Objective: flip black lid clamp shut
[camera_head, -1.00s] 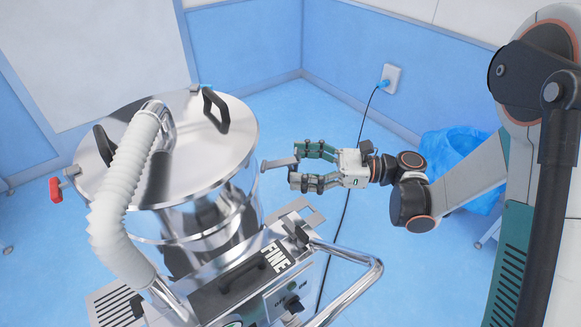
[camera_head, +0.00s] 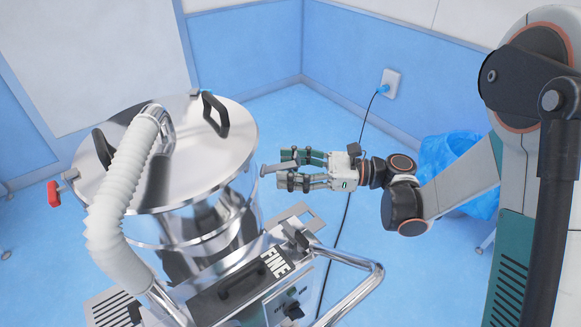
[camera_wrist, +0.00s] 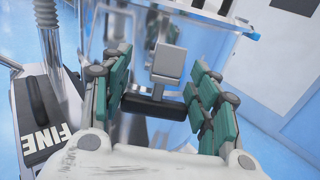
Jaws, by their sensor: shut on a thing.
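The black lid clamp (camera_head: 275,168) is at the right rim of the steel drum's lid (camera_head: 190,165). Its flat metal lever sticks out from the drum toward my gripper. In the wrist view the clamp shows as a grey metal lever (camera_wrist: 168,62) with a black grip bar (camera_wrist: 152,106) across its near end. My gripper (camera_head: 291,170) reaches in from the right. The exact contact is partly hidden.
A white ribbed hose (camera_head: 120,195) rises over the drum's left side. A red-handled clamp (camera_head: 54,193) sits at the left rim. The machine's FINE panel (camera_head: 275,262) and a curved metal rail (camera_head: 365,285) lie below my gripper.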

